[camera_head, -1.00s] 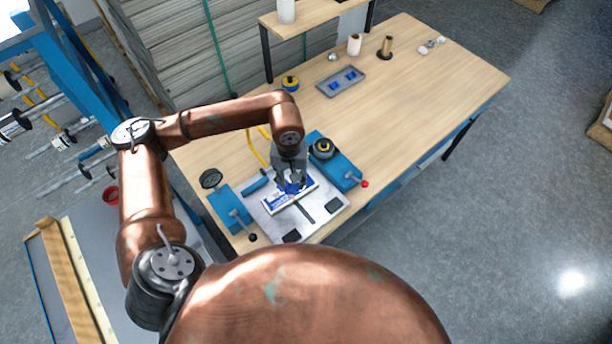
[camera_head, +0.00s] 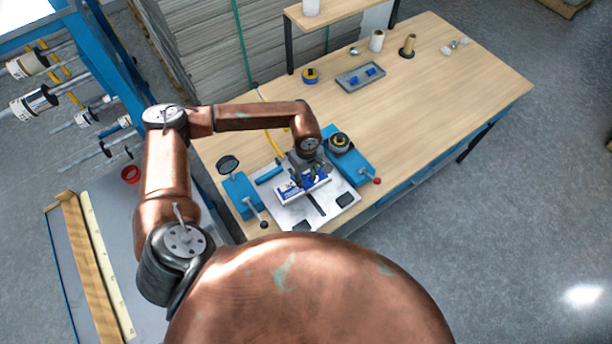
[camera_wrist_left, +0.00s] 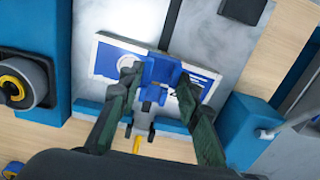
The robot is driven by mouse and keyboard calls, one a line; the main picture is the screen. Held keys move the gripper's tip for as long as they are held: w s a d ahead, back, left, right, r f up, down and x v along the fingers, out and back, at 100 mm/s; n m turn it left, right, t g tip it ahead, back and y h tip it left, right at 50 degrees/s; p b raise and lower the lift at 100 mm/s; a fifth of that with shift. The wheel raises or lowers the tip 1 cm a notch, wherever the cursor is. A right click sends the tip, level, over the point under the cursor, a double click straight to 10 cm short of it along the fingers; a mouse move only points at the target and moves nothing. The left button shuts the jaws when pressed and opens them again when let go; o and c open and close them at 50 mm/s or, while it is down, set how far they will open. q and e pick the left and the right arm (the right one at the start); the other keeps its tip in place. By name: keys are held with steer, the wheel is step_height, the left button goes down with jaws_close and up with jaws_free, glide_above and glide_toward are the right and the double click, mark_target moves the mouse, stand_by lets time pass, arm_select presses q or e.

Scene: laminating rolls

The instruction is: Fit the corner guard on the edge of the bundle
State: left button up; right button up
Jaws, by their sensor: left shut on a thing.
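The bundle (camera_head: 286,190), a flat white-and-blue printed piece, lies on the pale metal plate of a blue fixture at the near-left end of the table. It also shows in the left wrist view (camera_wrist_left: 112,64). My left gripper (camera_head: 308,176) is over the bundle, shut on a small blue corner guard (camera_wrist_left: 160,70). In the left wrist view the guard sits between the two fingertips at the bundle's long edge. The fingers partly cover it, and I cannot tell whether it is fully seated. My right gripper is not in view.
The blue fixture has clamp blocks on its left (camera_head: 242,196) and right (camera_head: 350,160), with a black-and-yellow knob on the right one. A grey tray (camera_head: 378,82) holds blue pieces. The table's right half (camera_head: 460,90) is mostly clear.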

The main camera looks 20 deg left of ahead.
mark_target(305, 181)
arm_select(q)
steer(key=shift+a+f+b, duration=0.1)
steer(key=shift+f+b, duration=0.8)
steer(key=shift+f, duration=1.4)
steer(key=shift+w+a, duration=0.1)
steer(key=o, duration=0.8)
steer(key=shift+o, duration=0.2)
steer(key=shift+r, duration=0.1)
step_height(305, 181, up, 12)
